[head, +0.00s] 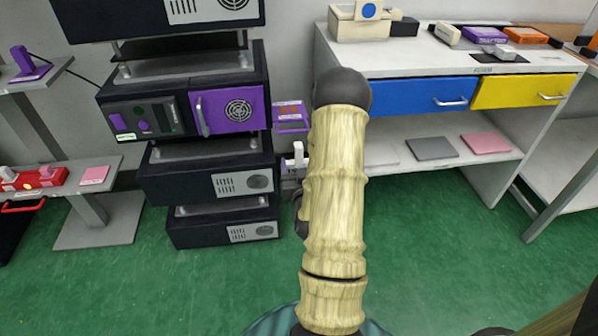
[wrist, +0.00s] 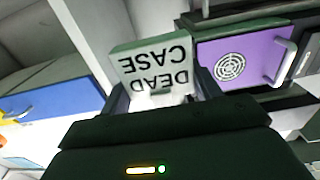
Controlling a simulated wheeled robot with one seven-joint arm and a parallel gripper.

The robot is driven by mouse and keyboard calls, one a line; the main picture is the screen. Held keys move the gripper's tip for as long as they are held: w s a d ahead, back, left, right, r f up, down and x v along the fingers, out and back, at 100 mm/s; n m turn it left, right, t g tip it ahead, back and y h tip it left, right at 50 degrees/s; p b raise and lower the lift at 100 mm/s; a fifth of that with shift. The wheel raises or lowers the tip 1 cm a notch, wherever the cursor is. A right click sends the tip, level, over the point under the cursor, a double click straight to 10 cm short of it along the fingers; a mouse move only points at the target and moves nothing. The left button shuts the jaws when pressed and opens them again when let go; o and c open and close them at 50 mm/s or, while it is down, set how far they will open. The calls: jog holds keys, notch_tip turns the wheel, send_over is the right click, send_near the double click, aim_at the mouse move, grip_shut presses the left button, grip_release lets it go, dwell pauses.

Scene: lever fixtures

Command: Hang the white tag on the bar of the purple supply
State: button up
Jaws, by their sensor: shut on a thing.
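The white tag (wrist: 155,66), lettered "DEAD CASE", is between the fingers of my gripper (wrist: 160,92) in the wrist view, with its lettering upside down. My gripper (head: 294,170) is shut on it.
Dark units (head: 207,182) are stacked above and below the supply. A workbench (head: 440,62) with a blue drawer (head: 415,97) and yellow drawer (head: 520,91) stands right. Green floor in front is clear.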

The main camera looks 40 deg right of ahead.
jog(key=shift+b+x, duration=1.05)
jog(key=shift+b, duration=2.15)
jog(key=shift+w+d+r+p, duration=0.15)
jog(key=shift+w+p, duration=0.1)
jog(key=shift+p, duration=0.15)
jog(key=w+d+f, duration=0.2)
jog(key=w+d, duration=0.2)
jog(key=w, duration=0.3)
jog(key=shift+d+p, duration=0.15)
jog(key=shift+p, duration=0.15)
jog(key=shift+f, duration=0.1)
jog(key=o, duration=1.1)
